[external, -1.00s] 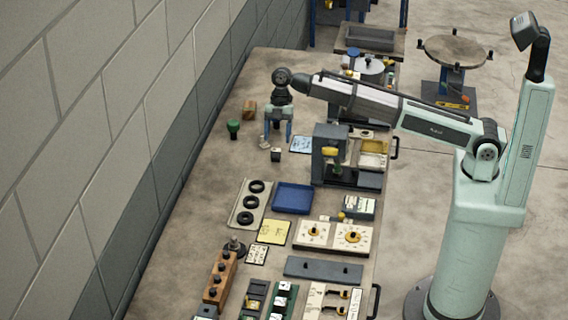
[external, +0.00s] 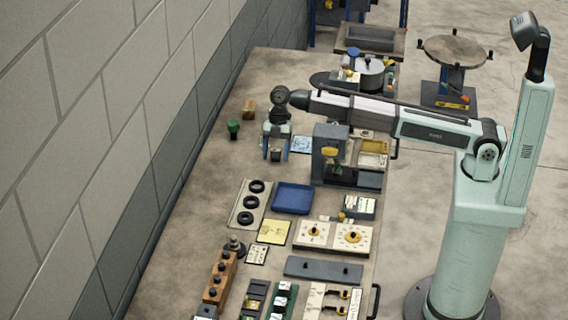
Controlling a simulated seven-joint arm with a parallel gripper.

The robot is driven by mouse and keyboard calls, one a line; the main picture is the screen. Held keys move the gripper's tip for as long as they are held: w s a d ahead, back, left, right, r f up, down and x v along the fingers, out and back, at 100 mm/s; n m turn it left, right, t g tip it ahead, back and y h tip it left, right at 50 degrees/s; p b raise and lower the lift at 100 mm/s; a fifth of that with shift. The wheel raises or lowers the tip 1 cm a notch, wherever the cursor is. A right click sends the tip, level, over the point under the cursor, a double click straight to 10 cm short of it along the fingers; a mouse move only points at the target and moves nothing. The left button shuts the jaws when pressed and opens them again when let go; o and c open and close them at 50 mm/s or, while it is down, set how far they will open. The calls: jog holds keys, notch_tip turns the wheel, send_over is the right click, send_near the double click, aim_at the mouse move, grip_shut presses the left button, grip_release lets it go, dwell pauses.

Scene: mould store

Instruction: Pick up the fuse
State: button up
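My gripper (external: 276,158) points down over the far left part of the bench (external: 190,215). Its two blue-grey fingers are apart, one on each side of a small dark block (external: 276,154) standing on the bench. The block may be the fuse; it is too small to be sure. I cannot see whether the fingers touch it. The gripper body hides the spot just behind it.
A green knob (external: 233,129) and a brown block (external: 249,107) stand left of the gripper. A grey press-like fixture (external: 331,150) stands close on its right. A blue tray (external: 293,198) lies nearer. The bench's left side is clear along the wall.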

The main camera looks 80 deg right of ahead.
jog(key=c, duration=1)
jog(key=shift+r, duration=0.15)
